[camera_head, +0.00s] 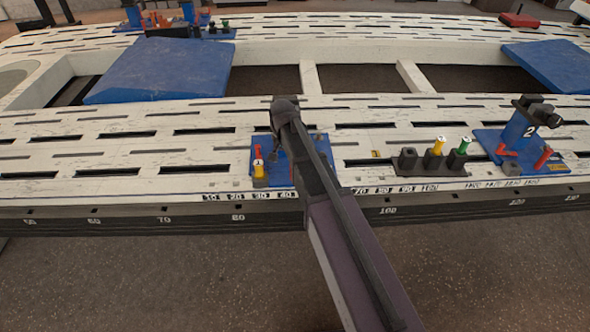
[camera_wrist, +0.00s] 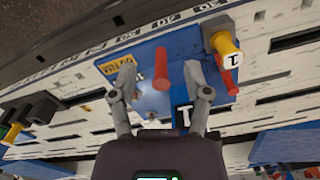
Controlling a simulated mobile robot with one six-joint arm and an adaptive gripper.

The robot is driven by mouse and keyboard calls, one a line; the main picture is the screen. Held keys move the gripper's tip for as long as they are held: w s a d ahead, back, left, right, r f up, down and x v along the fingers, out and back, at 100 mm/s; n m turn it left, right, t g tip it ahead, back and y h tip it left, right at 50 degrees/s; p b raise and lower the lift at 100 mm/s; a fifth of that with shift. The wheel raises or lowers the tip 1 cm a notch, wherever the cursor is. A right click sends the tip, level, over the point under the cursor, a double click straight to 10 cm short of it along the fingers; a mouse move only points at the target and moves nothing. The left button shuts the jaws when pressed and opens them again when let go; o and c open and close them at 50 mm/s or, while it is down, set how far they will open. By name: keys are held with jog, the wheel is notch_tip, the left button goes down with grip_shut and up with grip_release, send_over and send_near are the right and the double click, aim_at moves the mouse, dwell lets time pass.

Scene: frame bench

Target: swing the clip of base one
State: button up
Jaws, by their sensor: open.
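Base one is a blue plate (camera_wrist: 150,98) on the slotted white bench, and it also shows in the head view (camera_head: 283,180), partly behind my arm. A red clip (camera_wrist: 162,70) stands up from the plate in the wrist view. My gripper (camera_wrist: 161,72) is open, with one finger on each side of the red clip. I cannot tell whether either finger touches it. A yellow pin marked 1 (camera_wrist: 226,58) stands at the plate's right corner in the wrist view, with another red piece (camera_wrist: 230,86) beside it. A label 1 (camera_wrist: 184,116) shows behind the right finger.
Base two (camera_head: 520,130), with red clips, stands to the right. A dark holder (camera_head: 408,160) with a yellow pin (camera_head: 437,146) and a green pin (camera_head: 463,146) lies between the bases. A large blue panel (camera_head: 165,68) lies at the back left.

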jog(key=shift+n, duration=0.4)
jog(key=shift+s+d+r, duration=0.1)
jog(key=shift+s+d, duration=0.75)
jog(key=shift+s, duration=0.2)
jog(key=shift+s+d, duration=0.8)
jog(key=shift+s, duration=0.25)
